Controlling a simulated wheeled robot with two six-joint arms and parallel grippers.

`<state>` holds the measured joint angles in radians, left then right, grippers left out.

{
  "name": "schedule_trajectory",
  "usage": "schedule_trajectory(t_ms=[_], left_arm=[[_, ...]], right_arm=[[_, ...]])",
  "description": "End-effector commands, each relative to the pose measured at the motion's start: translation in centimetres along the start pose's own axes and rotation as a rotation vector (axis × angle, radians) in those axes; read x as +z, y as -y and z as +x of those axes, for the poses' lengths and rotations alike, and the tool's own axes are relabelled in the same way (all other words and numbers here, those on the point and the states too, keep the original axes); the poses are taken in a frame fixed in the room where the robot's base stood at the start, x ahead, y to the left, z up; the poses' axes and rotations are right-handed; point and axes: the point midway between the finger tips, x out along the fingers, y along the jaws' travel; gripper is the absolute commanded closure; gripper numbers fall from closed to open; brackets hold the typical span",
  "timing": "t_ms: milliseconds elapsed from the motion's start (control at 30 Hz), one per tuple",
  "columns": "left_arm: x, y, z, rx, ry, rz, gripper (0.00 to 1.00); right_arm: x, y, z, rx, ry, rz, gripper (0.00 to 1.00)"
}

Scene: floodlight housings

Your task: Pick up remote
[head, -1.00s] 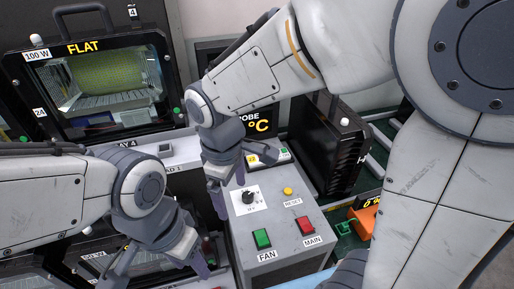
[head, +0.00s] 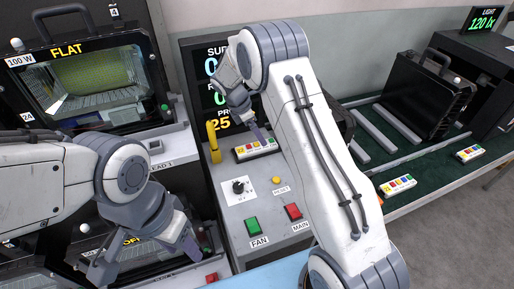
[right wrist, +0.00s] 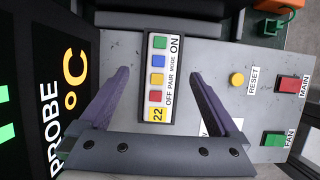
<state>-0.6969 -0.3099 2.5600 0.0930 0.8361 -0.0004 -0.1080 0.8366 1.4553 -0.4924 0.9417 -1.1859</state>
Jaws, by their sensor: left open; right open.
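The remote (head: 255,148) is a pale strip with colored buttons on the grey control box. In the right wrist view, the remote (right wrist: 158,75) has a yellow 22 tag and green, blue, yellow and red buttons. My right gripper (right wrist: 160,76) is open, with one purple finger on each side of the remote and clear gaps to it. In the head view, its forearm and jaw are above the remote's left end. My left gripper (head: 146,254) is open and empty at lower left, in front of the lower floodlight bay, well away from the remote.
The control box (head: 230,215) carries a knob (head: 238,187), green FAN (head: 252,225), red MAIN (head: 293,211) and yellow RESET (head: 276,180) buttons. A yellow hooked piece (head: 213,142) stands left of the remote. Similar remotes (head: 398,185) (head: 470,153) lie on the right-hand bench.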

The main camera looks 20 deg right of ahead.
Motion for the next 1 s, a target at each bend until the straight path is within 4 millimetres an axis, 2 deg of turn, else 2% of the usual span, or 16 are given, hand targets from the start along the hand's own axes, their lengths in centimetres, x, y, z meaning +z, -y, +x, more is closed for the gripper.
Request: schedule_trajectory(t_ms=[267,400,667,700,767,800,933,1000], left_arm=[[-0.1,-0.1,-1.5,0.000,0.000,0.000,0.50],[-0.1,-0.1,-1.6,0.000,0.000,0.000,0.50],[-0.1,-0.1,-1.6,0.000,0.000,0.000,0.50],[-0.1,-0.1,-1.6,0.000,0.000,0.000,0.50],[-0.1,-0.1,-1.6,0.000,0.000,0.000,0.50],[-0.1,-0.1,-1.6,0.000,0.000,0.000,0.50],[-0.1,-0.1,-1.6,0.000,0.000,0.000,0.50],[-0.1,-0.1,-1.6,0.000,0.000,0.000,0.50]], right_arm=[[0.5,0.5,3.2,-0.005,0.000,0.000,0.03],[0.3,0.4,5.0,-0.002,-0.001,0.001,0.03],[0.3,0.3,5.4,0.001,-0.001,0.001,0.03],[0.3,0.3,5.4,0.001,-0.001,0.001,0.06],[0.3,0.3,5.4,0.001,-0.001,0.001,0.29],[0.3,0.3,5.4,0.000,-0.001,0.001,0.45],[0.3,0.3,5.4,0.001,-0.001,0.001,0.94],[0.3,0.3,5.3,0.001,-0.001,0.001,0.98]])
